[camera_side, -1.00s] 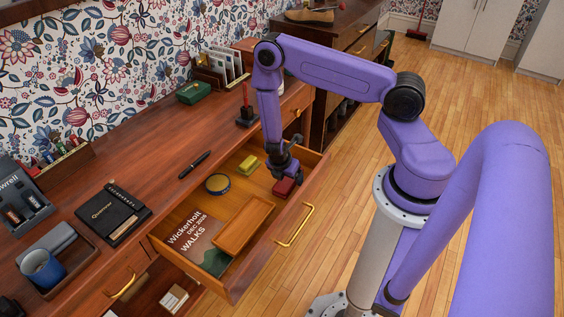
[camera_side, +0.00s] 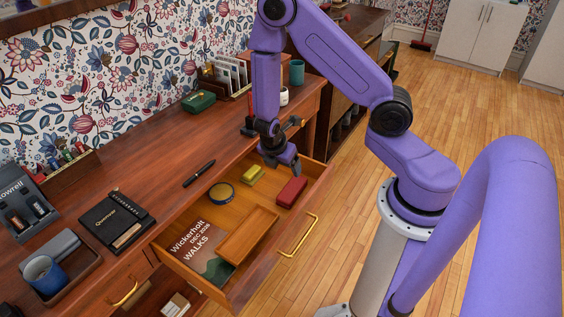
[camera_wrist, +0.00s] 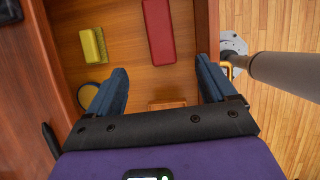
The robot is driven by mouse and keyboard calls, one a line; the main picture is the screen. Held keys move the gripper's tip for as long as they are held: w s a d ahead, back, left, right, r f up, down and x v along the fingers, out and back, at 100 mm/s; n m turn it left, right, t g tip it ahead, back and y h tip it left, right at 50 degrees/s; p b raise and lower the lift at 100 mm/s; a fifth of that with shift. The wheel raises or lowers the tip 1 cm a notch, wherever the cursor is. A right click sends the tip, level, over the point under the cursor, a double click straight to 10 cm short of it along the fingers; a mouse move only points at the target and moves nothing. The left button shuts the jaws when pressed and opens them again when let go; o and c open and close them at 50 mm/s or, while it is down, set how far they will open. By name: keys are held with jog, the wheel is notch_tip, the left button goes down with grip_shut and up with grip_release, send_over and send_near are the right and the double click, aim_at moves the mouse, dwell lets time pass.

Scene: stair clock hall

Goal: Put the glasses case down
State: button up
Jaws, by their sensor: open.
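The glasses case, a long red box (camera_side: 291,191), lies flat in the open drawer (camera_side: 300,228), at its far right end near the front wall. In the wrist view the red case (camera_wrist: 159,30) rests on the drawer floor, ahead of my fingers and apart from them. My gripper (camera_side: 282,163) is open and empty, raised above the drawer's far end near the desk edge. In the wrist view its two blue fingers (camera_wrist: 163,78) are spread wide with nothing between them.
A pen (camera_side: 199,173) and a green box (camera_side: 198,102) lie on the desk.

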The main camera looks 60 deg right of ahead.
jog(key=s+a+r+m, duration=0.1)
jog(key=s+a+r, duration=0.2)
jog(key=r, duration=0.3)
jog(key=s+a+r+m+t+y, duration=0.1)
jog(key=s+a+r+m, duration=0.1)
jog(key=r, duration=0.4)
jog(key=s+a+r+m+y, duration=0.1)
jog(key=s+a+r+m, duration=0.1)
jog(key=s+a+r, duration=0.3)
jog(key=shift+r+t, duration=0.4)
jog(key=shift+o, duration=0.7)
jog(key=s+a+r+m+g+y, duration=0.1)
jog(key=s+a+r+y, duration=0.1)
jog(key=s, duration=0.8)
notch_tip(320, 180, up, 2)
jog(key=shift+s+r+g+y, duration=0.25)
jog(key=shift+g+y, duration=0.15)
jog(key=shift+y, duration=0.1)
jog(key=shift+a, duration=0.1)
jog(key=shift+w+f, duration=0.1)
jog(key=shift+w, duration=0.05)
